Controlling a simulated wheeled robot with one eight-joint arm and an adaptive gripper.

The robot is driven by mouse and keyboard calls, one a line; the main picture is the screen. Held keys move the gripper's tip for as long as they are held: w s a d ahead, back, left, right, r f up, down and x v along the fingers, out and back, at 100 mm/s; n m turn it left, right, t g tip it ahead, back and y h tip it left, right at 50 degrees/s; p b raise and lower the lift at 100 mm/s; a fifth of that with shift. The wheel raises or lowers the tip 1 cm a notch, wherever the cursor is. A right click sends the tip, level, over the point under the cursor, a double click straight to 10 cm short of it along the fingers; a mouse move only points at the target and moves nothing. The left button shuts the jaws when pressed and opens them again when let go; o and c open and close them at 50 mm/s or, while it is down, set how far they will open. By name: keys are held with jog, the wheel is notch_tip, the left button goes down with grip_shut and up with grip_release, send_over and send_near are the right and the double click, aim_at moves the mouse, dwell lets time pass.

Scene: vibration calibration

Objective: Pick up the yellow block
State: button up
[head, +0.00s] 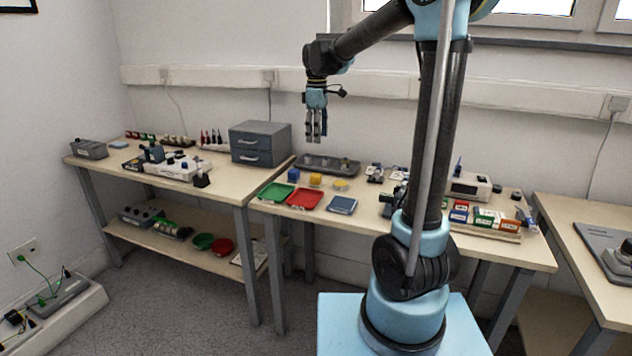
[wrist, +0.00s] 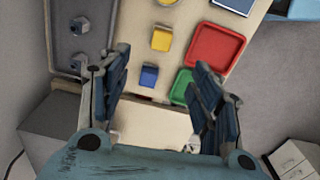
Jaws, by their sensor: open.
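The yellow block (head: 316,180) sits on the middle table, just right of a blue block (head: 293,175) and behind the red tray. In the wrist view the yellow block (wrist: 161,39) lies beyond the fingertips, with the blue block (wrist: 149,76) nearer and almost between them. My gripper (head: 316,140) hangs fingers down, well above the table. In the wrist view my gripper (wrist: 160,75) has its fingers spread apart with nothing between them. The yellow block is in full view and apart from the fingers.
A green tray (head: 277,192) and a red tray (head: 305,199) lie in front of the blocks. A grey tray (head: 345,167) lies behind them. A round yellow item (head: 341,185) is to the right. A grey drawer unit (head: 260,143) stands on the left table.

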send_near(317, 174)
notch_tip(317, 174, down, 5)
jog(key=shift+f, duration=0.1)
jog(key=shift+s+f, duration=0.15)
jog(key=shift+f, duration=2.85)
jog(key=c, duration=1.1)
